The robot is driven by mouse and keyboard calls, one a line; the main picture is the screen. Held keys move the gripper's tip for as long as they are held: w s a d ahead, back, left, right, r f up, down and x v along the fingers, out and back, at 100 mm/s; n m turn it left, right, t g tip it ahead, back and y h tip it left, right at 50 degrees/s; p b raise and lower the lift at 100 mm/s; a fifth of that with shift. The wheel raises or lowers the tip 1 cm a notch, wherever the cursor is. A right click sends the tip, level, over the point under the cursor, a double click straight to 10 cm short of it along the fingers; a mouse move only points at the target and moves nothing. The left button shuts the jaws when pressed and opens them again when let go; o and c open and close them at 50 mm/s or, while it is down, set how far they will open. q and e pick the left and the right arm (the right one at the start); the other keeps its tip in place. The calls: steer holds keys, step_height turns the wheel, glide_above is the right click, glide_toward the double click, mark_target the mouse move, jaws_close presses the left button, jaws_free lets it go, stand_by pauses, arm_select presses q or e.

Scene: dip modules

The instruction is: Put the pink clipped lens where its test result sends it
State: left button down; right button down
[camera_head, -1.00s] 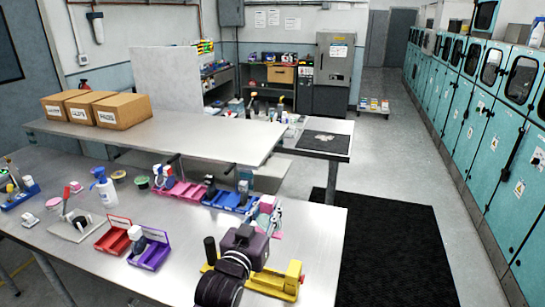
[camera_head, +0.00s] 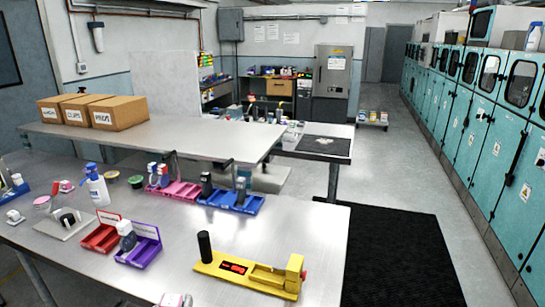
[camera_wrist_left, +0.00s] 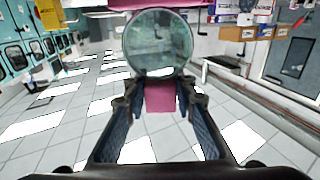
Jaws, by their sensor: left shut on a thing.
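In the left wrist view my left gripper (camera_wrist_left: 160,100) is shut on the pink clip (camera_wrist_left: 160,97) of the lens. The round, clear greenish lens (camera_wrist_left: 158,45) stands out beyond the fingertips. In the head view a small pink and white thing (camera_head: 175,300) is cut off by the bottom edge; I cannot tell if it is the held lens. A yellow device (camera_head: 250,277) with a black upright handle and a dark panel with red marks lies on the table; the marks are unreadable. A red tray (camera_head: 102,236) and a purple tray (camera_head: 140,254) stand left of it. My right gripper is not in view.
A pink tray (camera_head: 182,192) and a blue tray (camera_head: 233,203) stand farther back, holding small bottles. A white bottle with a blue top (camera_head: 97,187) stands left. A raised shelf (camera_head: 190,136) bears several cartons. The table (camera_head: 290,225) is clear behind the yellow device.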

arm_select(q)
steer(key=shift+r, duration=0.1)
steer(key=w+d+r+m+h+p, duration=0.2)
steer(key=w+d+r+p, duration=0.3)
steer(key=w+d, duration=0.3)
steer(key=w+d+r+m+g+h+p, duration=0.1)
steer(key=w+d+r+h+p, duration=0.2)
steer(key=w, duration=1.1)
steer(key=d+r+p, duration=0.3)
steer(key=d+r, duration=0.1)
steer(key=d, duration=0.2)
steer(key=shift+w+d+r+m+h, duration=0.15)
steer(key=shift+d+r+m+h, duration=0.15)
steer(key=shift+r+m+h, duration=0.1)
